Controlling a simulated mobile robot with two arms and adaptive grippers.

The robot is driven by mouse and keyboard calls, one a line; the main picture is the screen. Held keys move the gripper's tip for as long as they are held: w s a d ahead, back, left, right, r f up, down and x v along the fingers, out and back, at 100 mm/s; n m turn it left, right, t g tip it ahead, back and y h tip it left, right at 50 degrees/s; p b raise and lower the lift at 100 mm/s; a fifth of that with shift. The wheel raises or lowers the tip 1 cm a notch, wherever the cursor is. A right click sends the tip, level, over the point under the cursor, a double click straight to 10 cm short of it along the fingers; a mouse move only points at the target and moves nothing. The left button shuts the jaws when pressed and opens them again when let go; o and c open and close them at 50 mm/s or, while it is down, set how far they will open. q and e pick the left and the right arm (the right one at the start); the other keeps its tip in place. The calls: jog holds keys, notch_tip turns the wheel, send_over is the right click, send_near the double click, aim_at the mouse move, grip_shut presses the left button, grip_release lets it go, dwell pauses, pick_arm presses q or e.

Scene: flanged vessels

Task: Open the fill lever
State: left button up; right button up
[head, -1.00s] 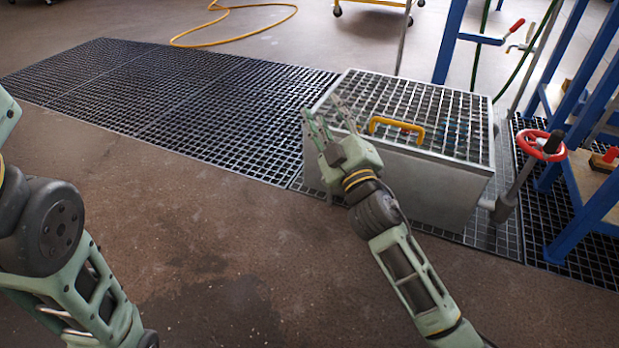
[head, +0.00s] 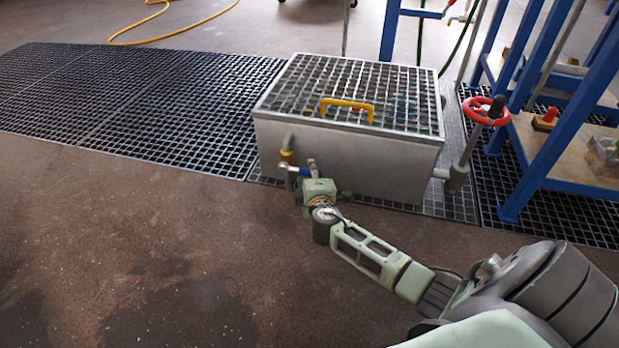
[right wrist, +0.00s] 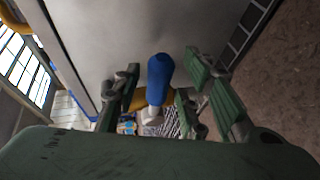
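A blue-handled lever (head: 289,168) sits on a pipe with a brass fitting (head: 286,155) at the lower left front of the grey metal tank (head: 350,160). My right gripper (head: 312,178) is close in front of it, by the tank wall. In the right wrist view the blue lever (right wrist: 160,78) points up between the spread fingers of my right gripper (right wrist: 162,68), with a finger on its left and others on its right. The fingers look apart from the lever. The yellow fitting (right wrist: 152,102) behind it is partly hidden. My left gripper is out of view.
The tank has a grated lid with a yellow handle (head: 347,104). A red handwheel (head: 486,111) stands at its right, near a blue frame (head: 553,155). Dark floor grating (head: 140,95) lies left of the tank. The brown floor (head: 150,230) in front is clear.

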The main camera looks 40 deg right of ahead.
jog(key=shift+w+d, duration=0.2)
jog(key=shift+w, duration=0.15)
jog(key=shift+c, duration=0.5)
grip_shut()
